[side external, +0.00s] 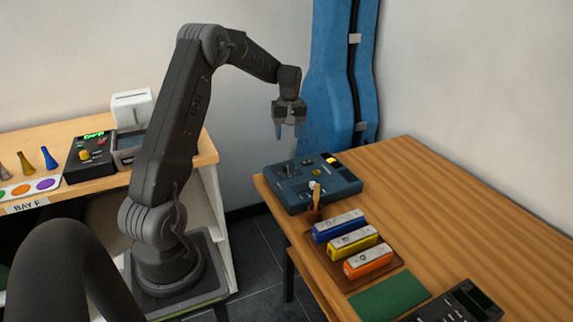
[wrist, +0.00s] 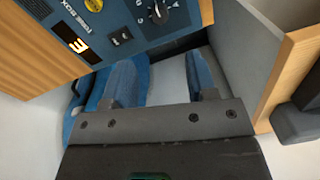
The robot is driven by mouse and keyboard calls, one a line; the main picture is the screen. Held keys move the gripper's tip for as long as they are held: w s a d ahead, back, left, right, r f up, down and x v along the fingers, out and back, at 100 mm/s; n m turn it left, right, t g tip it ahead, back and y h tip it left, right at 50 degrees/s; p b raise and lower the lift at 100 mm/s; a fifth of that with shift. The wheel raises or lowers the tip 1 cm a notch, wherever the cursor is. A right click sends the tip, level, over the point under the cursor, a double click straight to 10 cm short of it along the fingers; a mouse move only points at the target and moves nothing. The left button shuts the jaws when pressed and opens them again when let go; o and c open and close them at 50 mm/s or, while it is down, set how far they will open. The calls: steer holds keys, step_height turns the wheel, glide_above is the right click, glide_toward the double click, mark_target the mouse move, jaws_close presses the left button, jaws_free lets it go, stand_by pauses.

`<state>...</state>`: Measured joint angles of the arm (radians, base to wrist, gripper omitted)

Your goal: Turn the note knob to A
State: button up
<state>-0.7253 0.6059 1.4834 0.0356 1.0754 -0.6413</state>
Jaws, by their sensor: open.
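The blue tune box (side external: 335,190) sits on the wooden table near its left corner. Its face shows upside down at the top of the wrist view (wrist: 105,22). A dark knob (wrist: 160,12) with a white pointer and small letters around it is at the top edge there; I cannot read where it points. A lit yellow display (wrist: 72,38) shows one character, hard to read upside down. My gripper (side external: 288,133) is open and empty, pointing down above the box's back left side, clear of it. Its two blue-grey fingers (wrist: 160,66) stand apart in the wrist view.
A small brush-like item (side external: 316,196) stands at the box's front. Blue, yellow and orange blocks (side external: 352,244) lie on a brown tray in front. A green mat (side external: 390,295) and a dark device are nearer. A blue instrument case (side external: 325,80) stands behind; a shelf is left.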

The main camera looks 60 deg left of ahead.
mark_target(286, 166)
steer(key=f, duration=1.1)
steer(key=shift+s+f, duration=0.2)
steer(key=shift+f, duration=0.1)
steer(key=c, duration=0.9)
